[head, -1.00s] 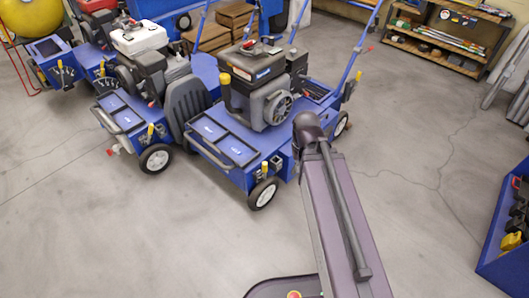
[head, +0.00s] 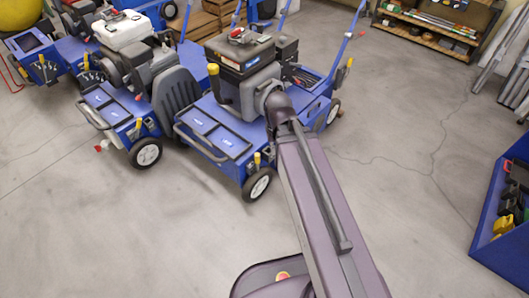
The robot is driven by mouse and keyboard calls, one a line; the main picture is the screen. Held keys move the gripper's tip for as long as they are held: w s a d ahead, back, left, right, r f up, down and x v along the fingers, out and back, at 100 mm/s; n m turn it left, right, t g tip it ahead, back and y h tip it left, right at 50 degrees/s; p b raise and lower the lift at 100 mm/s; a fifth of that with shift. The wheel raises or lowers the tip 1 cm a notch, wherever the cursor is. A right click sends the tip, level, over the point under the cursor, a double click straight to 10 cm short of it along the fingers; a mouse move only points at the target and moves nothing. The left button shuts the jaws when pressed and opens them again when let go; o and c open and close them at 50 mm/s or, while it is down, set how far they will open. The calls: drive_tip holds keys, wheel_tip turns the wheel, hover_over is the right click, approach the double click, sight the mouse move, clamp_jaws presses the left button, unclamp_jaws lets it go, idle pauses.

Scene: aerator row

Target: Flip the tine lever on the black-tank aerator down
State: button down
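The black-tank aerator (head: 228,145) is the nearest blue machine, right of the aerator with the white tank. Its black tank (head: 238,53) sits on a grey engine. A small yellow-handled lever (head: 257,158) stands upright at its front right corner, above the front wheel. Another yellow grip (head: 213,70) stands beside the engine on the left. I cannot tell for sure which is the tine lever. My arm reaches up from the bottom, and its bend covers the right side of the engine. My gripper is not visible.
A blue bin (head: 490,225) with yellow and dark items is at right. A shelf (head: 430,40) stands at the back. The floor in front and to the right is clear.

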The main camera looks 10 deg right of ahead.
sight(257, 162)
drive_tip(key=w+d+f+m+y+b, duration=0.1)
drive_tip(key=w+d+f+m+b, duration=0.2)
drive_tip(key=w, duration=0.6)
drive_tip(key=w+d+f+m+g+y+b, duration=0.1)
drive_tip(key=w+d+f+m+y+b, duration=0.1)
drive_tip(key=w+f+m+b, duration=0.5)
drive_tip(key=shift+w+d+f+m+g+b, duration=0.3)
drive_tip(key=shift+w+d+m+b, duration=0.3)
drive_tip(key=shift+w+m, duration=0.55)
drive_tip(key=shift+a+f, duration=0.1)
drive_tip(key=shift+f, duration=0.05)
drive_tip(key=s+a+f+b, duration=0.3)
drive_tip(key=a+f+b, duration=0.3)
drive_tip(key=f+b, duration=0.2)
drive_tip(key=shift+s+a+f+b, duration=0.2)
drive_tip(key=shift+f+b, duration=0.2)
drive_tip(key=shift+b, duration=0.15)
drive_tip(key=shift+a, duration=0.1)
